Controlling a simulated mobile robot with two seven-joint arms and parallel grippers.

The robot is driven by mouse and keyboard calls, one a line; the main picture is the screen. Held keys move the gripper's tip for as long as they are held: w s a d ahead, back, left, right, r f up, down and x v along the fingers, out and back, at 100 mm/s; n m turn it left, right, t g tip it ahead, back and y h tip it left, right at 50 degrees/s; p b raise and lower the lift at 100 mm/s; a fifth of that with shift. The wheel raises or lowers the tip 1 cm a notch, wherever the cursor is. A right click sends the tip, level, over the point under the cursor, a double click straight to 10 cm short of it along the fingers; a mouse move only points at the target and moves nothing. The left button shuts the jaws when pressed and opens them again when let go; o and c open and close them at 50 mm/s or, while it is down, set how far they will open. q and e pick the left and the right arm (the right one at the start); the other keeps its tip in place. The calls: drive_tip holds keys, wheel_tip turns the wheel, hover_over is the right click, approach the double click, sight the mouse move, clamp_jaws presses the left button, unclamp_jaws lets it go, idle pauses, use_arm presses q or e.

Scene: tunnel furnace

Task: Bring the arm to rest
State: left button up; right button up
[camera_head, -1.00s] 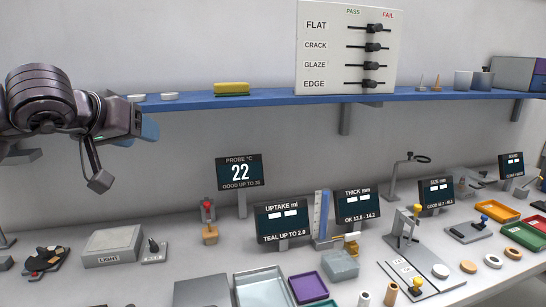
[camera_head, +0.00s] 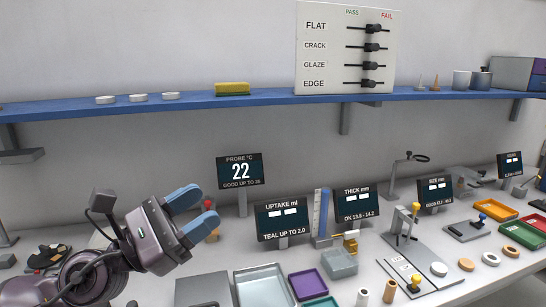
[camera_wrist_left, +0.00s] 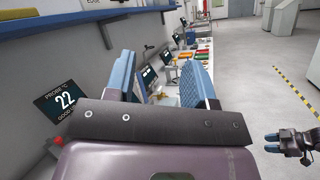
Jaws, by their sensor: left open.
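My left gripper (camera_head: 206,203) is in the lower left of the head view, above the bench. Its two blue fingers point up and to the right, spread apart with nothing held between them. In the left wrist view, the same blue fingers (camera_wrist_left: 160,85) stand apart over the dark gripper body. A small red-topped device (camera_head: 209,205) shows just behind the fingertips in the head view. My right gripper (camera_wrist_left: 271,143) shows small at the right edge of the left wrist view, over the floor, away from the bench. It is too small there to tell its jaws.
The blue shelf (camera_head: 280,98) runs along the wall above the gripper, with white discs (camera_head: 138,98) and a yellow sponge (camera_head: 232,88). The probe screen (camera_head: 240,172) reads 22. Trays, including a purple one (camera_head: 322,297), and gauges fill the bench to the right.

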use_arm(q)
drive_tip(key=s+a+f+m+t+y, duration=0.2)
drive_tip(key=a+f+m+y, duration=0.75)
drive_tip(key=m, duration=0.75)
drive_tip(key=s+a+f+m+t+y, duration=0.25)
drive_tip(key=a+f+m+y, duration=0.35)
drive_tip(key=f+m+y, duration=0.8)
drive_tip(key=s+f+n+g+h, duration=0.2)
drive_tip(key=s+f+n+g, duration=0.4)
drive_tip(key=s, duration=0.5)
drive_tip(key=s+f+n+g+h, duration=0.1)
drive_tip(key=s+f+n+g, duration=0.4)
drive_tip(key=s+f+g, duration=0.45)
drive_tip(key=w+f+m+t+h+b, duration=0.1)
drive_tip(key=w+f+t+b, duration=0.1)
drive_tip(key=w+f+t, duration=0.4)
wheel_tip(320, 180, down, 3)
drive_tip(key=t, duration=0.4)
drive_tip(key=shift+w+a, duration=0.15)
drive_tip(key=shift+w, duration=0.1)
use_arm(e)
drive_tip(key=shift+w+f, duration=0.25)
drive_tip(key=shift+f, duration=0.35)
drive_tip(key=shift+w+r, duration=0.1)
drive_tip(key=shift+s+a, duration=0.15)
drive_tip(key=shift+s, duration=0.05)
